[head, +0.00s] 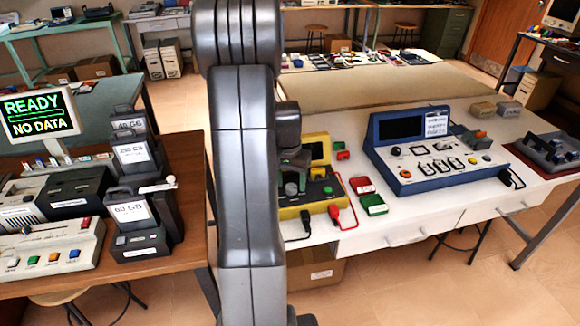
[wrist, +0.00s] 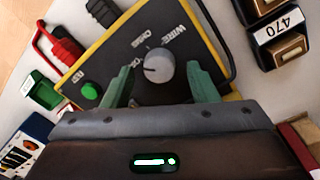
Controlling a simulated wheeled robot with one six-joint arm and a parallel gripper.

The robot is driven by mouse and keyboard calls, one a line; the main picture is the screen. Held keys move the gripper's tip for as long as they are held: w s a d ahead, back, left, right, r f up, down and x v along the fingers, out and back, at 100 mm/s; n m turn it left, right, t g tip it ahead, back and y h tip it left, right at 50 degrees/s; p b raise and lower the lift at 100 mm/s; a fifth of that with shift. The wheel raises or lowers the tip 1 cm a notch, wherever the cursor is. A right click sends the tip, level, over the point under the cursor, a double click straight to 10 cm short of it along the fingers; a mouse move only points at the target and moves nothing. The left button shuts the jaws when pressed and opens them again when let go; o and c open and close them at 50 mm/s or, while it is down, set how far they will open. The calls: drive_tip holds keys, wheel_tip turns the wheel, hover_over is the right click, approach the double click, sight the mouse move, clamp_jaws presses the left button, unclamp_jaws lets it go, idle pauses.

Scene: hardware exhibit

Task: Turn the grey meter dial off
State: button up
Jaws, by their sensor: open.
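The grey meter dial (wrist: 159,66) is a round knob on the dark face of a yellow-edged meter (wrist: 75,80) in the wrist view. Printed labels surround it, one reading WIRE; the label at its left is partly hidden by a finger. I cannot tell its exact setting. My gripper (wrist: 159,72) is open, its two green fingers on either side of the dial, with no clear contact visible.
Red and black plugs (wrist: 66,56) and a green button (wrist: 90,92) are close by. A blue console (head: 440,150) stands to the right, with small red and green boxes (head: 374,204) between. A brown table (head: 185,262) with devices is at left.

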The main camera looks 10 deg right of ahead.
sight(289, 185)
wheel_tip(289, 185, up, 13)
drive_tip(key=shift+w+a, duration=0.2)
drive_tip(key=shift+a, duration=0.1)
drive_tip(key=f, duration=1.3)
drive_tip(key=shift+s+d+f, duration=0.25)
drive_tip(key=shift+d+f, duration=0.1)
